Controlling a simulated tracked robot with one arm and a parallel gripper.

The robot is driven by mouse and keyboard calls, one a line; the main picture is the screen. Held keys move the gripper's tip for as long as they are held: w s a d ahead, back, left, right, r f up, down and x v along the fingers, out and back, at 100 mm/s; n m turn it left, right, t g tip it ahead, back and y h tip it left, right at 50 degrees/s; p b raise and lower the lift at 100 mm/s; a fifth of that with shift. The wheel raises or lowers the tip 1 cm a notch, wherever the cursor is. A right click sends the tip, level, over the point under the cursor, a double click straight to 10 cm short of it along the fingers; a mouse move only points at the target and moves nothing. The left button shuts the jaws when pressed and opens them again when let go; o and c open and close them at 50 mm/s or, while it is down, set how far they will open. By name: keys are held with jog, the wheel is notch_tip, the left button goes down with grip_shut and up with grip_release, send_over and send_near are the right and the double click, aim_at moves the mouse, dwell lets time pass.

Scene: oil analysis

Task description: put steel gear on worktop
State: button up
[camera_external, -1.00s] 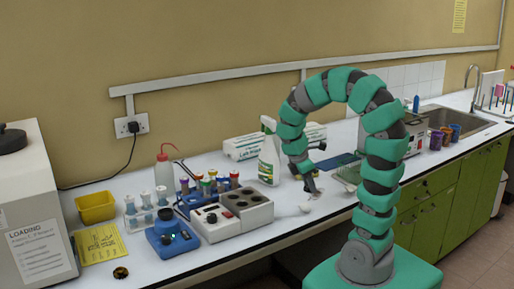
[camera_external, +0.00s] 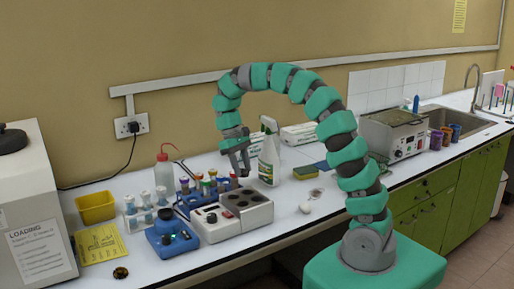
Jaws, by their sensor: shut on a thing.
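My gripper (camera_external: 240,169) points down above the back right of the white block with round wells (camera_external: 246,201), just left of the spray bottle (camera_external: 269,158). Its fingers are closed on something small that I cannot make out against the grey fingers. I cannot tell from this view whether it is the steel gear. The white worktop (camera_external: 280,222) runs along the wall. A small flat greyish patch (camera_external: 315,193) lies on it right of the spray bottle; what it is is unclear.
A dark brass-coloured round thing (camera_external: 121,273) lies at the front left. A blue device (camera_external: 172,236), a rack of capped tubes (camera_external: 205,190) and a red-topped bottle (camera_external: 164,176) crowd the left. Sponges (camera_external: 305,172) lie right of the spray bottle. Bare worktop lies in front of them.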

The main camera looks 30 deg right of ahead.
jog(key=w+a+f+m+t+y+p, duration=0.1)
jog(key=w+a+m+t+p, duration=0.1)
jog(key=w+a+m, duration=0.5)
jog(key=w+a+f+m+t+y+p, duration=0.1)
jog(key=w+a+m+t+y+p, duration=0.1)
jog(key=w+a+m, duration=0.5)
jog(key=w+a+m+t+y+p, duration=0.1)
jog(key=w+a+m+y+p, duration=0.1)
jog(key=w+a+m, duration=0.5)
jog(key=shift+a+f+m+t+p, duration=0.4)
jog(key=shift+a+m, duration=2.1)
jog(key=shift+a, duration=3.35)
jog(key=shift+f, duration=0.1)
notch_tip(320, 180, down, 10)
jog(key=shift+r, duration=0.1)
